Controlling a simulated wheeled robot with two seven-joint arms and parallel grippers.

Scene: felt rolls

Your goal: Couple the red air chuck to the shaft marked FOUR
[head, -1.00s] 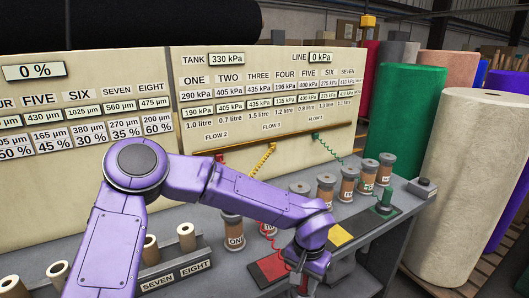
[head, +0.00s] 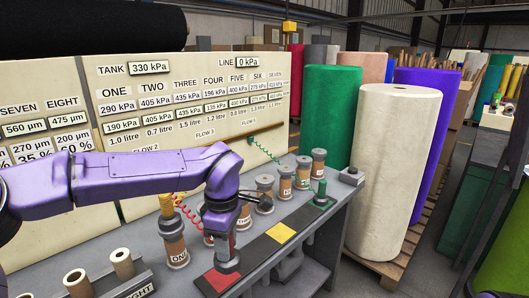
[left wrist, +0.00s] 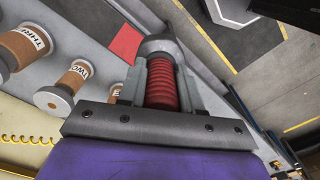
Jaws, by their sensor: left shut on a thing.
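My left gripper (head: 228,264) is low over the red pad (head: 207,283) at the bench's front. In the left wrist view its jaws are shut on the ribbed red air chuck (left wrist: 162,85), whose wide grey end points away from the wrist. Whether the chuck touches the pad is unclear. Brown shafts stand in a row on the bench. The fourth from the near end (head: 264,196) stands upright behind and right of the gripper; its label is not readable here. THREE (head: 245,215) and ONE (head: 173,245) are nearer. My right gripper is out of view.
A yellow chuck (head: 166,204) sits on ONE. A green chuck (head: 321,188) stands on its pad at the row's far end. The yellow pad (head: 281,232) is bare. The gauge panel (head: 200,110) stands behind, with coiled hoses hanging from it.

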